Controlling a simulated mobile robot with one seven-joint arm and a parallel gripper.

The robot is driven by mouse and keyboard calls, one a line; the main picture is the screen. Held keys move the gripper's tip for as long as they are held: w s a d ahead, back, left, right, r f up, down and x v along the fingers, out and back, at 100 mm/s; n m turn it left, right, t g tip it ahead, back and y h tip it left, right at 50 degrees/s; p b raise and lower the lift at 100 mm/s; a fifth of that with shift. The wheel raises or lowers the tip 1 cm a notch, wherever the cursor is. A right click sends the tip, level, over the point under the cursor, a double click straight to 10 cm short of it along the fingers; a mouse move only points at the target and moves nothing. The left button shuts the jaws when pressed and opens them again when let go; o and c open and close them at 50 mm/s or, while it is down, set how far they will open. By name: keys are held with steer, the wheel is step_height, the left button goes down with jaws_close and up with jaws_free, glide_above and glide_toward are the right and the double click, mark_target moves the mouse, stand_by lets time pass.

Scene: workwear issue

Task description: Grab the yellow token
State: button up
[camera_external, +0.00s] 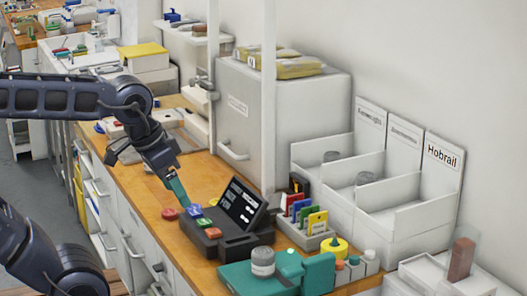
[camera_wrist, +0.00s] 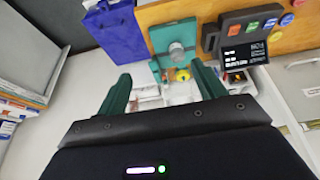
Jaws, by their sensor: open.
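Two yellow pieces could be the yellow token. One is a yellow card-like tag (camera_external: 317,222) upright in a rack with red, blue and green ones. The other is a yellow round piece with a dark top (camera_external: 335,246), just in front of that rack. A small yellow piece (camera_wrist: 183,75) shows in the wrist view, beyond and between my fingers. My gripper (camera_external: 184,206) is to the left of both, in front of the black terminal. In the wrist view my gripper (camera_wrist: 161,70) has its teal fingers wide apart with nothing held.
The black terminal (camera_external: 243,203) with coloured buttons stands between my gripper and the tag rack. A teal stand with a grey jar (camera_external: 262,262) is near the front. White bins (camera_external: 405,218) stand at the right by the wall. A blue bag (camera_wrist: 115,30) shows in the wrist view.

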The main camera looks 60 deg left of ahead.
steer(key=w+a+f+m+g, duration=0.15)
steer(key=w+a+m, duration=0.35)
steer(key=w+a, duration=1.65)
steer(key=w+a+f+m, duration=0.1)
steer(key=w+a+f, duration=0.1)
steer(key=a+f, duration=0.5)
steer(key=w+a+f+m+h, duration=0.1)
steer(key=w+a+f, duration=0.1)
steer(key=a+f, duration=0.5)
steer(key=w+a+f+m+g+h, duration=0.1)
steer(key=w+a+f+m, duration=0.1)
steer(key=a+f, duration=0.6)
steer(key=shift+w+a, duration=0.2)
steer(key=shift+a, duration=1.15)
steer(key=shift+w+a, duration=0.15)
steer(key=shift+a, duration=1.15)
steer(key=shift+d+x, duration=0.2)
steer(key=shift+x, duration=2.7)
steer(key=shift+s, duration=0.2)
